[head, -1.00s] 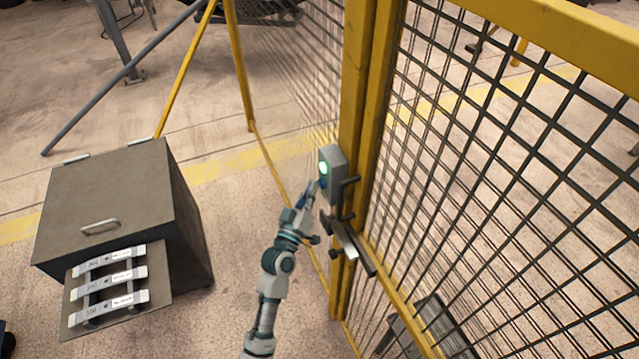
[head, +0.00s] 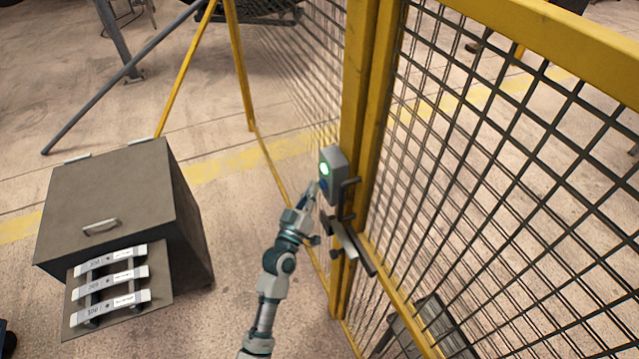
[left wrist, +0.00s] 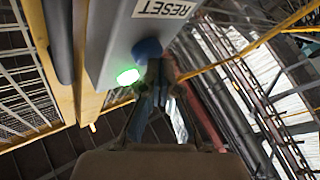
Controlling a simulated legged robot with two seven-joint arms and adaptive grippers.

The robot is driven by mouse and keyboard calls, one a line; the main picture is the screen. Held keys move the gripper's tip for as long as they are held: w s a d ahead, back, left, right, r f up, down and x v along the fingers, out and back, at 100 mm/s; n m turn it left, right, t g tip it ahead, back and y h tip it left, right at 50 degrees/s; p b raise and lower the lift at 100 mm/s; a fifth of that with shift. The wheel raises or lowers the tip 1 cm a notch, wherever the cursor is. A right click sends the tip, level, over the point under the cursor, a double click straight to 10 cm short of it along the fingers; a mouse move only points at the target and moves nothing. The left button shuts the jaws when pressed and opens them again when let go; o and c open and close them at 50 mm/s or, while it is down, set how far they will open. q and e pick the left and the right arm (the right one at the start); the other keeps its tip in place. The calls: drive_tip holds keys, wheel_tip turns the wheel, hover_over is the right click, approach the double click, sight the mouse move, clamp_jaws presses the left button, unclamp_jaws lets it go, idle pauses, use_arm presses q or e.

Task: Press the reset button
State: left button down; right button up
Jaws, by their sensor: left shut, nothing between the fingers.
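A grey control box (head: 338,170) is mounted on the yellow fence post. It carries a lit green lamp (head: 324,169) and a blue button (head: 323,184) below it. In the left wrist view the box (left wrist: 112,45) bears a RESET label (left wrist: 162,8), with the blue button (left wrist: 147,49) beside the glowing green lamp (left wrist: 128,76). My left gripper (head: 312,191) is shut and empty, its tips just in front of the button. In the wrist view its fingers (left wrist: 153,75) overlap the button's edge; I cannot tell whether they touch. My right gripper is out of view.
A yellow-framed mesh fence (head: 500,190) fills the right side. A metal latch handle (head: 347,243) sticks out below the box, close to my left wrist. A dark cabinet (head: 110,195) with several labelled bars on its front stands left. Floor between is clear.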

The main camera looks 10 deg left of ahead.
use_arm(q)
drive_tip(key=s+a, duration=0.3)
drive_tip(key=a, duration=0.2)
drive_tip(key=shift+s, duration=0.2)
idle(0.3)
drive_tip(key=shift+f, duration=0.1)
idle(0.6)
